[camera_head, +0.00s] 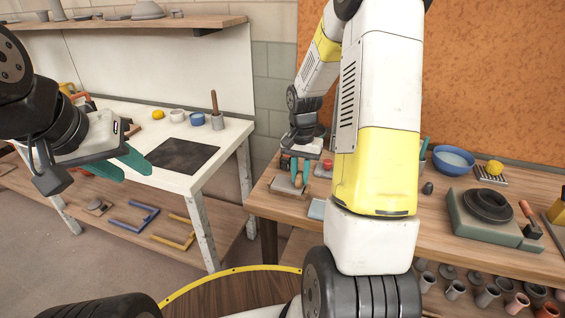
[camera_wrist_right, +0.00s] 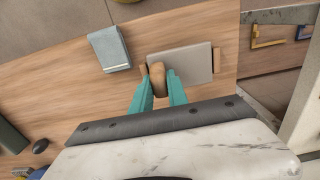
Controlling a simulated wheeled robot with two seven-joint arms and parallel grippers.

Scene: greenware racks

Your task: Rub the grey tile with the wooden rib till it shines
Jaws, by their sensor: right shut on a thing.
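The grey tile (camera_wrist_right: 197,62) lies flat on the wooden bench in the right wrist view, with small wooden pieces showing at its edges. In the head view the tile (camera_head: 283,187) is partly covered by my right gripper. My right gripper (camera_wrist_right: 160,88) is shut on the wooden rib (camera_wrist_right: 157,74), a rounded brown piece between its teal fingers. The rib is over the tile's left part in the wrist view; I cannot tell whether it touches. In the head view my right gripper (camera_head: 293,172) points down. My left gripper (camera_head: 136,175) is open and empty, in front of the white table.
A folded blue-grey cloth (camera_wrist_right: 110,48) lies beside the tile. A blue bowl (camera_head: 453,160) and a banding wheel (camera_head: 487,207) stand farther right on the bench. The white table (camera_head: 215,135) at left carries a dark mat (camera_head: 182,156) and small pots.

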